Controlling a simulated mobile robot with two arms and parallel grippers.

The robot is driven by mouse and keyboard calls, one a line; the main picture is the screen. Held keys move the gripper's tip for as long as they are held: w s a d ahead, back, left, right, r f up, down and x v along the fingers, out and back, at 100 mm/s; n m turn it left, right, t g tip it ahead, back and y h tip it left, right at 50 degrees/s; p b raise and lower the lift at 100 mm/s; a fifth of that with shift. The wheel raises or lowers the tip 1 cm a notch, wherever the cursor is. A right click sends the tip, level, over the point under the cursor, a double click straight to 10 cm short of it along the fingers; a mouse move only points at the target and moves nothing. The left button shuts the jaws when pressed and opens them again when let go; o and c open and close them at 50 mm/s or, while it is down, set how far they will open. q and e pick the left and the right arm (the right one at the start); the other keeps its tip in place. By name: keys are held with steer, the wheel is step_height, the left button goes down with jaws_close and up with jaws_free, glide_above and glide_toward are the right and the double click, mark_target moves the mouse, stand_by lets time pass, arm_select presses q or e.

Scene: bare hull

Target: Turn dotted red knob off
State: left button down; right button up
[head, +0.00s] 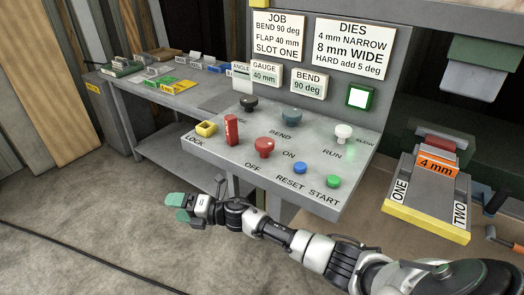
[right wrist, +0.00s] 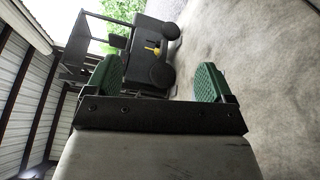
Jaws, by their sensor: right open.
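On the sloped grey control panel (head: 215,153) in the head view, a round red knob (head: 264,147) stands by the ON and OFF labels. An upright red handle (head: 231,130) stands to its left. I cannot make out dots on either, nor read the round knob's exact setting. My right gripper (head: 176,207) is in front of and below the panel's left front corner, apart from both red controls. In the right wrist view its green fingers (right wrist: 158,76) are spread with nothing between them. My left gripper is in neither view.
Around the red knob are a black knob (head: 248,102), a grey-green knob (head: 291,118), a white knob (head: 343,132), a yellow LOCK block (head: 206,129), a blue RESET button (head: 299,168) and a green START button (head: 333,182). A die tray (head: 427,220) is at right. Open floor lies at left.

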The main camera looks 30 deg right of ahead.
step_height(320, 180, up, 5)
steer(key=a+n+g+y, duration=0.1)
steer(key=n+g+y, duration=0.15)
steer(key=n, duration=0.45)
step_height(320, 180, up, 18)
steer(key=n+g+h+b, duration=0.2)
steer(key=n+g+h, duration=0.85)
steer(key=h, duration=0.55)
glide_above(265, 141)
steer(key=n+t, duration=0.1)
steer(key=t, duration=0.1)
steer(key=shift+s+f, duration=0.15)
steer(key=shift+f, duration=0.05)
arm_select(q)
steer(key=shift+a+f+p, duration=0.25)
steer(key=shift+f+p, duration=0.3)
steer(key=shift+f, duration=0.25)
arm_select(e)
step_height(265, 141, down, 10)
steer(key=shift+a, duration=0.1)
steer(key=shift+c, duration=0.4)
steer(key=c, duration=0.8)
